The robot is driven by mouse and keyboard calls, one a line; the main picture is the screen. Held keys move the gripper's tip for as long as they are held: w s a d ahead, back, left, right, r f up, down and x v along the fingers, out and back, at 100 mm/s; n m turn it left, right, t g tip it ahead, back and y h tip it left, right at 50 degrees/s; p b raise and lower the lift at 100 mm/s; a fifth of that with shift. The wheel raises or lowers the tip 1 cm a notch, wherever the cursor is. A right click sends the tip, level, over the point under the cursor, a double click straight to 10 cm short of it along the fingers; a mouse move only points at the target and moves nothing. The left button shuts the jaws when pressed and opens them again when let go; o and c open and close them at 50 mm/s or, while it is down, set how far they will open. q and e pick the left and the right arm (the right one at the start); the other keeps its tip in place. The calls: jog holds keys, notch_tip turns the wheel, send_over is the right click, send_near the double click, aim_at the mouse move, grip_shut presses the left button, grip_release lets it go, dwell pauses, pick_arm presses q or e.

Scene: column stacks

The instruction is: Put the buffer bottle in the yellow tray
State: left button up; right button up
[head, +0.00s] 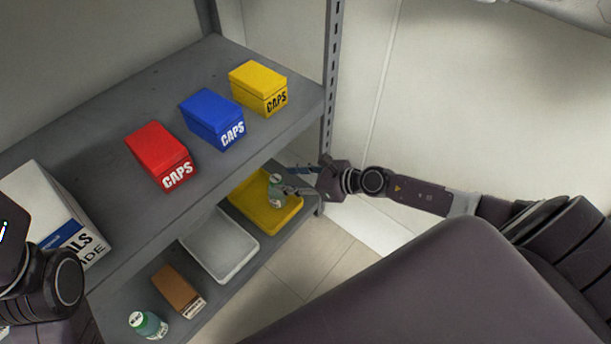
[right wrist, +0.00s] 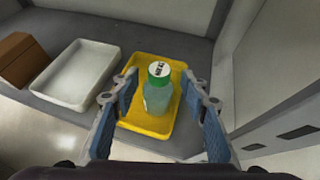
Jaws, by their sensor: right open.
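The bottle, with a green-rimmed white-topped cap and a clear pale body, stands upright in the yellow tray (head: 262,226). It shows in the head view (head: 277,186) and in the right wrist view (right wrist: 158,92), where the yellow tray (right wrist: 140,126) lies under it. I cannot read its label, so I take it as the buffer bottle. My right gripper (head: 287,180) is open, with its blue-padded fingers on either side of the bottle in the right wrist view (right wrist: 163,88). Gaps show between fingers and bottle. My left gripper is not in view; only part of that arm shows.
A white tray (head: 222,262), a brown box (head: 178,289) and another green-capped bottle (head: 148,324) are on the lower shelf. Red (head: 160,152), blue (head: 212,118) and yellow (head: 259,86) boxes stand on the shelf above, by a white box (head: 40,205). A shelf post (head: 333,80) rises near my right arm.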

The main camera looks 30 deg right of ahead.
jog(key=v, duration=0.6)
jog(key=shift+s+d+r, duration=0.2)
jog(key=shift+s, duration=0.1)
